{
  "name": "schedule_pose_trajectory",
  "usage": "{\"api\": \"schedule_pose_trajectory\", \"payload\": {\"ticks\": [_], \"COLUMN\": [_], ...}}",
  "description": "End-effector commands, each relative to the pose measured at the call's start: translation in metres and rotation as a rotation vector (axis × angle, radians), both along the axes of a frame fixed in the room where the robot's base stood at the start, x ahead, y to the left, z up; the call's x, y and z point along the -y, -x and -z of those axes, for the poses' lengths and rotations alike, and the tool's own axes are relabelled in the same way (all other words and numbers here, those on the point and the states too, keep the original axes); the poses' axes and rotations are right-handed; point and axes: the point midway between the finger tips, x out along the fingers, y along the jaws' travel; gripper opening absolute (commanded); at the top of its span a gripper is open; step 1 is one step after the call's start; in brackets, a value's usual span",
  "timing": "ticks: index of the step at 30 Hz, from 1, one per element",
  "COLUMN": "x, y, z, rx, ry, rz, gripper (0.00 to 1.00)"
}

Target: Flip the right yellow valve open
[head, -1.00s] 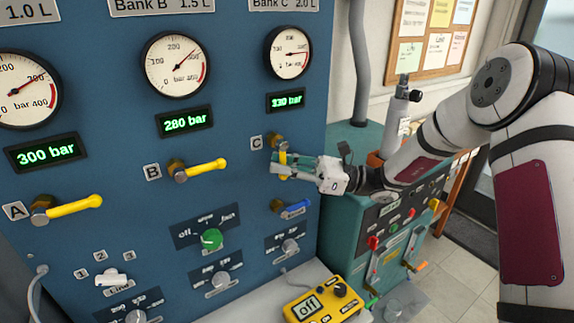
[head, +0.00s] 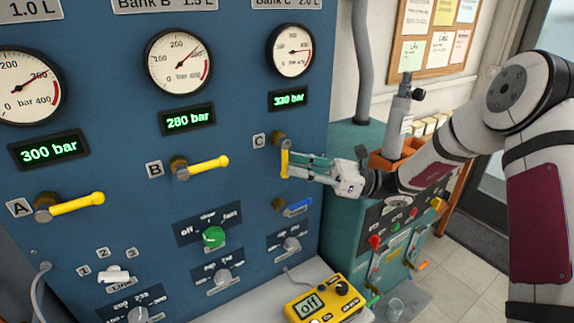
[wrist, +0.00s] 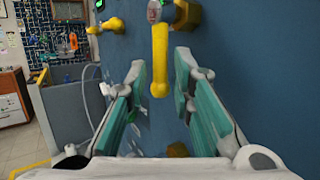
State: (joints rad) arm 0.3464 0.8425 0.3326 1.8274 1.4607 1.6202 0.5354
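The right yellow valve, at label C, has a brass hub (head: 279,139) and a yellow handle (head: 284,162) that points down. In the wrist view the yellow handle (wrist: 159,62) hangs at the top middle, its lower end in line with the gap between my fingers. My gripper (head: 292,167) is at the handle's right side, reaching in from the right. The wrist view shows my gripper (wrist: 160,75) open, with one teal finger on each side of the gap and nothing clamped. Whether a finger touches the handle I cannot tell.
Yellow valves B (head: 203,168) and A (head: 70,204) point right on the blue panel (head: 110,130). A blue-handled valve (head: 294,208) sits just below my gripper. A teal cabinet (head: 342,215) stands to the right, and a yellow meter (head: 322,301) lies below.

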Motion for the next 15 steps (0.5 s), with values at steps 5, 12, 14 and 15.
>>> {"api": "schedule_pose_trajectory", "payload": {"ticks": [5,12,14,15], "x": [0.038,0.074,0.079,0.081], "y": [-0.001,0.000,0.000,0.000], "z": [0.010,0.018,0.019,0.020], "rx": [-0.001,0.000,0.001,0.000], "ry": [0.000,0.000,-0.001,-0.001], "rz": [0.004,0.001,0.001,0.001], "gripper": [0.22,0.22,0.22,0.22]}}
